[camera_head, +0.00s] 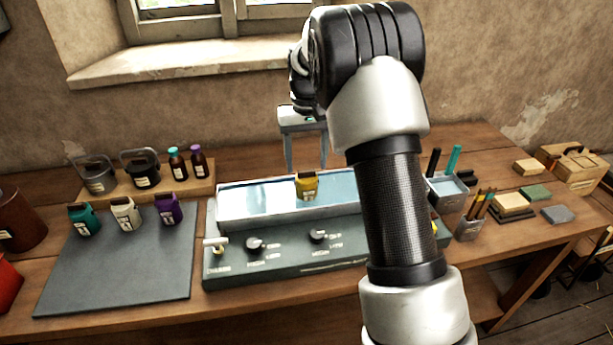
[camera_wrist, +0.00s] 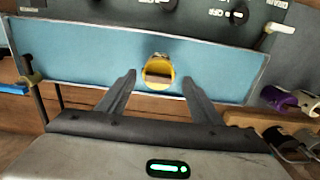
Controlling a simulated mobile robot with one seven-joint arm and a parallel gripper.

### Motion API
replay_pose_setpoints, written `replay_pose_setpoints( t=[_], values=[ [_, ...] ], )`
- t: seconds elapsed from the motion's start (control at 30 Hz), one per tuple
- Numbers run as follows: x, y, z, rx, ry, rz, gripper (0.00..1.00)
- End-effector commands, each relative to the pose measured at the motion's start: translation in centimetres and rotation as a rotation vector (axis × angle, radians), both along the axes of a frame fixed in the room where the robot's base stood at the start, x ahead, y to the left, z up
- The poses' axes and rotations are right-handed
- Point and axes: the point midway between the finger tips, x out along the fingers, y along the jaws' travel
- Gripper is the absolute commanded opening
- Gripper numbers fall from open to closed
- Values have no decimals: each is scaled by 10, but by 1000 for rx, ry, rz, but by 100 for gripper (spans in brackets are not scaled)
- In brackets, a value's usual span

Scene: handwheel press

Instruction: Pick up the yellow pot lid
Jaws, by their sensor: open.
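A small yellow pot-like piece (camera_head: 306,187) with a dark top and a pale label stands in the blue-lined tray (camera_head: 240,222) of the grey control unit. I cannot tell a separate lid on it. In the wrist view the yellow piece (camera_wrist: 158,66) shows as a rounded yellow shape with a dark brownish slot, against the blue surface. My gripper (camera_head: 306,166) is open and points down above the tray, close to the yellow piece. In the wrist view my gripper (camera_wrist: 159,80) has its fingers to either side of the yellow piece, apart from it, with nothing held.
Teal (camera_head: 84,219), white (camera_head: 125,214) and purple (camera_head: 168,209) pots stand on a dark mat (camera_head: 120,275) at left. Knobs (camera_head: 254,245) line the unit's front. Behind the mat, a wooden rack (camera_head: 196,190) holds jars and bottles. Pen holders (camera_head: 447,192) stand at right.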

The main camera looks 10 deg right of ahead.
Motion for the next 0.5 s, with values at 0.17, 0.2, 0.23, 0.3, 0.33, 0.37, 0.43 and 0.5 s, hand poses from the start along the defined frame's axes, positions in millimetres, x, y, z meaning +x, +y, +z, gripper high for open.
replay_pose_setpoints(
  t=[0.17,0.2,0.23,0.3,0.33,0.37,0.43,0.5],
  values=[
    [1,-2,-25,0,1,-1,59],
    [1,-2,-27,0,1,-1,59],
    [1,-2,-29,0,0,-1,59],
    [1,-2,-30,0,-1,-1,59],
    [1,-2,-30,0,-1,-1,59],
    [1,-2,-30,0,-1,-1,59],
    [1,-2,-30,0,-1,-1,59],
    [1,-2,-30,0,-1,-1,54]
  ],
)
